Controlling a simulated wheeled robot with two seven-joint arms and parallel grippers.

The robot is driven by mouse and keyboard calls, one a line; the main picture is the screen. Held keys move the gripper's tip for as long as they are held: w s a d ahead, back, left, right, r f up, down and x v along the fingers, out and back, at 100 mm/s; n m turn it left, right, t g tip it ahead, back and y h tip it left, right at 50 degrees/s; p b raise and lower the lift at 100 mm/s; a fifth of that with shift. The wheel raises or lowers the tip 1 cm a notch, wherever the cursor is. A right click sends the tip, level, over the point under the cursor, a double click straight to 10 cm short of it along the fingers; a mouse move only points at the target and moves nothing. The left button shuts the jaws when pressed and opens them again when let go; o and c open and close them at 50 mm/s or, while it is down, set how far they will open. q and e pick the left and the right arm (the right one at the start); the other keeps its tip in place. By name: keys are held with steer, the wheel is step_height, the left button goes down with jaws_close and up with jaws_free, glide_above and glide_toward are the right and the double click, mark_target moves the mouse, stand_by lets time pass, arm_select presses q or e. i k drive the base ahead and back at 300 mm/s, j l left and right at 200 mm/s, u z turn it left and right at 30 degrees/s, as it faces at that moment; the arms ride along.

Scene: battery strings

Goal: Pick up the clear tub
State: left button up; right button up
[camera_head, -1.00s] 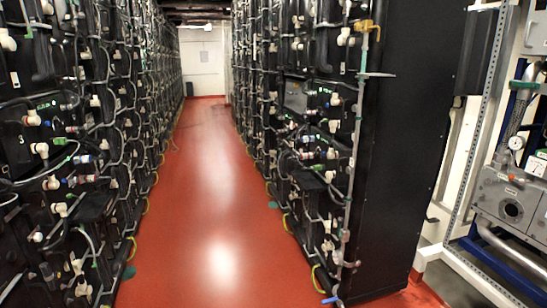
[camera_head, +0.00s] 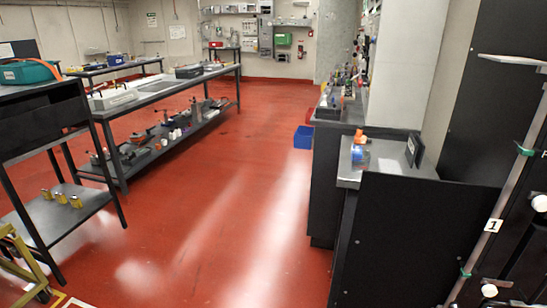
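I cannot make out a clear tub in this view. Small items stand on the dark counter at the right, including one with an orange top (camera_head: 360,136) and a blue part below it, but they are too small to tell apart. Neither of my grippers is in view.
A long two-shelf workbench (camera_head: 163,91) holds tools at the left. A nearer black table (camera_head: 40,125) carries a teal case (camera_head: 28,72). A blue bin (camera_head: 303,137) sits on the floor by the right counter (camera_head: 327,155). The red floor between is clear.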

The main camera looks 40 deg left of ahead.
mark_target(361, 160)
steer(key=u, duration=0.8)
